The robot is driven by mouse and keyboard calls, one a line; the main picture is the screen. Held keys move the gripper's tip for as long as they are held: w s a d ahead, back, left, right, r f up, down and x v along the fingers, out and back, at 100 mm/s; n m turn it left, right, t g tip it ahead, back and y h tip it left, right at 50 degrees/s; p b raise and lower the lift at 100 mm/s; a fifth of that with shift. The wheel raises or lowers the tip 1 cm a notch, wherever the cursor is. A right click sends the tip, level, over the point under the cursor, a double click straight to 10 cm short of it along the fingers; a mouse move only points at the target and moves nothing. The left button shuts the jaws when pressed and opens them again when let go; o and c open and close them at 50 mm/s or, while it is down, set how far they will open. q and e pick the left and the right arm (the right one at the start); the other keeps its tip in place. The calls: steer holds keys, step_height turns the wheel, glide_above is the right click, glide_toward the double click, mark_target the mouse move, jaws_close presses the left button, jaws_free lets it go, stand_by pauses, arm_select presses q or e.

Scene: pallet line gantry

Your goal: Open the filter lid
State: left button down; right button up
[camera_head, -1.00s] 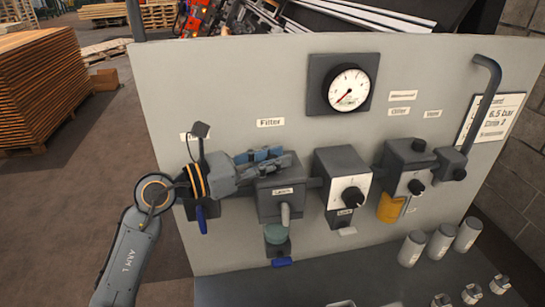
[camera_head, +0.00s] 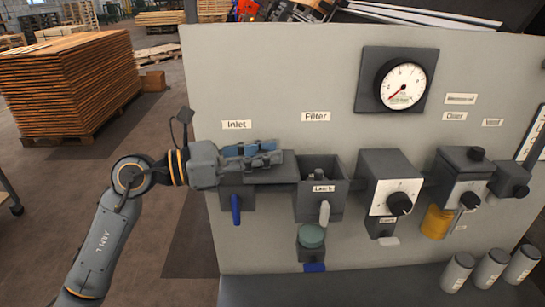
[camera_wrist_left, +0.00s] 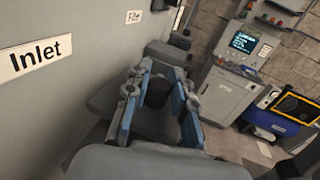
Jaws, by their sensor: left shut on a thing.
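The filter housing (camera_head: 311,206) is a dark grey box on the panel below the "Filter" label, with a "Latch" label on its front and a light grey latch handle (camera_head: 325,213) hanging down. Its top is open, and a small post shows inside. The flat grey lid (camera_head: 286,174) lies to the left of the box opening, swung aside. My left gripper (camera_head: 272,155) reaches over the lid from the left. In the left wrist view, the fingers (camera_wrist_left: 157,88) are closed around a dark knob on the lid. My right gripper is not in view.
Below the "Inlet" label hangs a blue valve handle (camera_head: 235,209). A green-topped bowl (camera_head: 311,236) sits under the filter. A gauge (camera_head: 402,84) is above right, and a dialled box (camera_head: 391,190) stands close right of the filter. Grey cylinders (camera_head: 457,272) stand on the lower ledge.

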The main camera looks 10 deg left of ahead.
arm_select(q)
steer(key=c, duration=1.1)
jaws_free()
steer(key=v, duration=1.2)
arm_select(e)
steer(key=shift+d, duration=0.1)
